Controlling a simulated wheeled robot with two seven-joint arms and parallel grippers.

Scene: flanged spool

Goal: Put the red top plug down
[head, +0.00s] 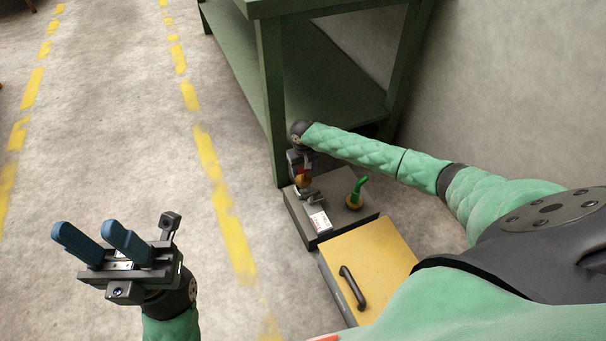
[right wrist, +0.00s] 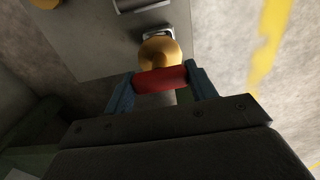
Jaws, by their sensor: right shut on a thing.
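The red top plug (right wrist: 160,79) lies between the blue fingers of my right gripper (right wrist: 161,82) in the right wrist view. The gripper is shut on it. A rounded brass-yellow body (right wrist: 160,53) is right beyond the plug, over the grey plate (right wrist: 98,45); I cannot tell whether plug and brass touch. In the head view my right gripper (head: 302,176) reaches down over the grey base (head: 297,218), with the brass part (head: 303,182) by its tips; the plug is mostly hidden there. My left gripper (head: 86,232) is open and empty over the floor, lower left.
A green bent pipe (head: 360,188) on a brass fitting stands on the base's right. A white label (head: 319,222) is at its front. A yellow panel with a black handle (head: 352,287) lies nearer. A green bench (head: 271,90) rises behind; the floor to the left is clear.

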